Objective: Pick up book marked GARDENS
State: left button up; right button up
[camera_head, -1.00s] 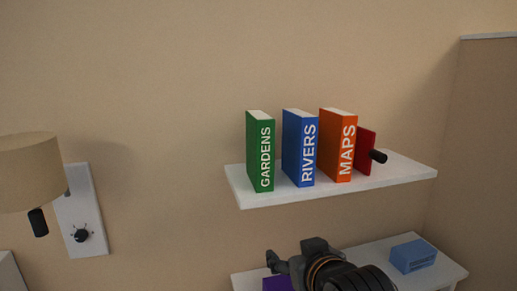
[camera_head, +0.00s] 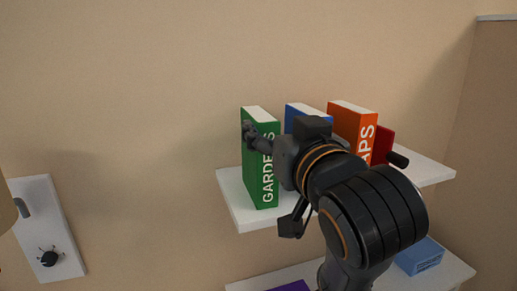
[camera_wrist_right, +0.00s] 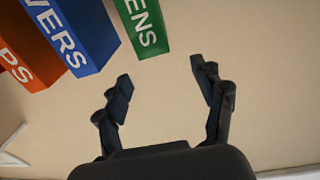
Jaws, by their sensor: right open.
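The green GARDENS book (camera_head: 259,160) stands upright at the left end of the white shelf (camera_head: 232,198). My right gripper (camera_head: 270,180) is open in front of it, one finger high by the book's upper left and the other low at its right. In the right wrist view the fingers (camera_wrist_right: 160,80) are spread and empty, with the lower part of the GARDENS book (camera_wrist_right: 143,25) beyond the tips, roughly between them. Contact cannot be told. My left gripper is out of view.
The blue RIVERS book (camera_head: 307,111) stands close right of GARDENS, mostly hidden by my gripper.

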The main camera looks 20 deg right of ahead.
aim_at(259, 114)
jog(key=w+p, duration=0.5)
jog(key=p, duration=0.1)
jog(key=shift+w+d+f, duration=0.1)
jog(key=shift+w+f, duration=0.2)
jog(key=shift+w, duration=0.1)
jog(key=shift+w+f, duration=0.1)
jog(key=shift+w, duration=0.55)
jog(key=shift+w+f+p, duration=0.1)
jog(key=shift+w+p, duration=0.2)
jog(key=shift+w, duration=0.05)
jog(key=w, duration=0.1)
jog(key=w+p, duration=0.1)
jog(key=w, duration=0.1)
jog(key=shift+w+d+f, duration=0.2)
jog(key=shift+d+f, duration=0.1)
jog(key=shift+d, duration=0.05)
jog(key=shift+w+f, duration=0.1)
jog(key=shift+w, duration=0.45)
jog(key=shift+a, duration=0.1)
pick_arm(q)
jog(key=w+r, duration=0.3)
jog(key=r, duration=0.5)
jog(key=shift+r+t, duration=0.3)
pick_arm(e)
jog(key=shift+s, duration=0.1)
grip_shut()
